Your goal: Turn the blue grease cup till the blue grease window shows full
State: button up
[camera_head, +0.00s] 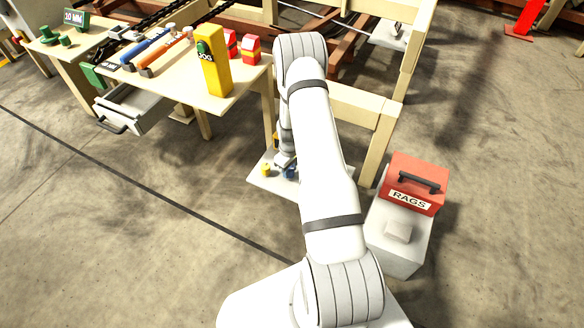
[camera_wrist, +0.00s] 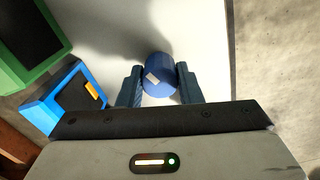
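The blue grease cup (camera_wrist: 158,72) is a round blue knob with a pale mark on its top, on a white panel. In the wrist view my gripper (camera_wrist: 160,80) has one finger on each side of it, and both fingers appear to touch it. The blue grease window (camera_wrist: 62,84) is a blue frame with a dark pane, left of the cup. A short orange-yellow bar (camera_wrist: 93,90) shows at the pane's right side; the rest of the pane is dark. In the head view a bit of blue (camera_head: 289,173) shows beside my arm, which hides most of the spot.
A green-framed window (camera_wrist: 30,45) with a dark pane is beside the blue one. A yellow cup (camera_head: 266,170) stands on the white plate (camera_head: 262,184). A red RAGS box (camera_head: 418,180) on a grey bin is right of my arm. A wooden bench (camera_head: 225,98) with tools is at the back left.

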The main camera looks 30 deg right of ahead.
jog(key=o, duration=0.9)
jog(key=shift+w+r, duration=0.1)
jog(key=shift+w, duration=0.1)
jog(key=shift+o, duration=0.4)
jog(key=shift+s, duration=0.1)
jog(key=shift+r+p, duration=0.95)
jog(key=shift+r, duration=2.9)
